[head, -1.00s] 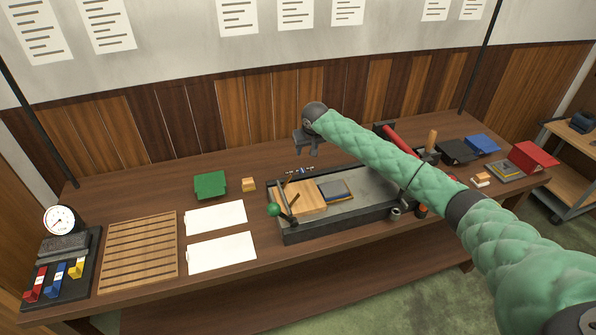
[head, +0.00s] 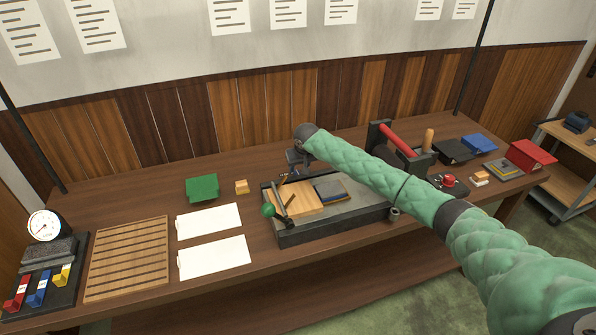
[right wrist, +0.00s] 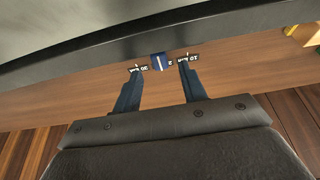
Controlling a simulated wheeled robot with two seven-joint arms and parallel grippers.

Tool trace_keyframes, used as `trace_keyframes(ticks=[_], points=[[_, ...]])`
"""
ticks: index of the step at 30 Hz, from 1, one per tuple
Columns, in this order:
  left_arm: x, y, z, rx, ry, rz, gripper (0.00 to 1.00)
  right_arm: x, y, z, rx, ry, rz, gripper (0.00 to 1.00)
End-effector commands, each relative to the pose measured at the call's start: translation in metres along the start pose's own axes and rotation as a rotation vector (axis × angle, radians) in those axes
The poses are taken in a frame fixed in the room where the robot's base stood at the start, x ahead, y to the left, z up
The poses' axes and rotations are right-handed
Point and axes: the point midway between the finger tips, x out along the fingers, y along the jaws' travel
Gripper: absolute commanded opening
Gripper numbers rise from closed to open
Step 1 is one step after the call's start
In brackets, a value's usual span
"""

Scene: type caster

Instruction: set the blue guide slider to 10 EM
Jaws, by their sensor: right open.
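The blue guide slider (right wrist: 158,62) sits on a dark strip at the caster's back edge in the right wrist view. It covers most of the middle label, with a "2" showing beside it. A label that seems to read 10 EM (right wrist: 188,58) is to its right, and one like 30 EM (right wrist: 138,69) is to its left; both look upside down. My right gripper (right wrist: 157,76) is open, its fingers on either side of the slider with gaps. In the head view my right gripper (head: 294,165) is low behind the caster (head: 350,218). My left gripper is out of view.
A green-knobbed lever (head: 268,210) and a wooden block (head: 300,198) are at the caster's left end. A red-handled tool (head: 396,139) stands at the back right.

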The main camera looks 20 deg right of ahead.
Motion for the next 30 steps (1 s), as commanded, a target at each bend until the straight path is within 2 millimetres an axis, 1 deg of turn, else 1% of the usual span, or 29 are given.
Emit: trace_keyframes(ticks=[1,6,9,14,20,21,26,27,30], points=[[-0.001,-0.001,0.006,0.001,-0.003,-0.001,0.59,0.005,0.000,-0.001,0.001,-0.001,0.000,0.42],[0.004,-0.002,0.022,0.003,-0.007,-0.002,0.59,0.027,0.000,-0.001,0.001,-0.001,0.001,0.42],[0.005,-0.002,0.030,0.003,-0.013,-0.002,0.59,0.036,0.000,-0.001,0.002,-0.001,0.000,0.42],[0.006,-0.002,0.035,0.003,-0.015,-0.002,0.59,0.043,0.001,0.000,0.001,0.001,0.001,0.42],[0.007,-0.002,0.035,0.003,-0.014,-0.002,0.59,0.044,0.001,0.000,0.001,0.001,0.000,0.42],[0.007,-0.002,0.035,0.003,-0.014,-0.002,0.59,0.043,0.001,0.000,0.001,0.001,0.000,0.40],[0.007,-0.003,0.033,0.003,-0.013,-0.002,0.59,0.043,0.001,0.000,0.001,0.001,0.000,0.08],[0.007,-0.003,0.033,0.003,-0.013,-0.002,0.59,0.043,0.001,0.000,0.001,0.001,0.000,0.01],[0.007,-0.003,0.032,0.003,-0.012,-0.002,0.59,0.043,0.000,0.000,0.001,0.001,0.000,0.00]])
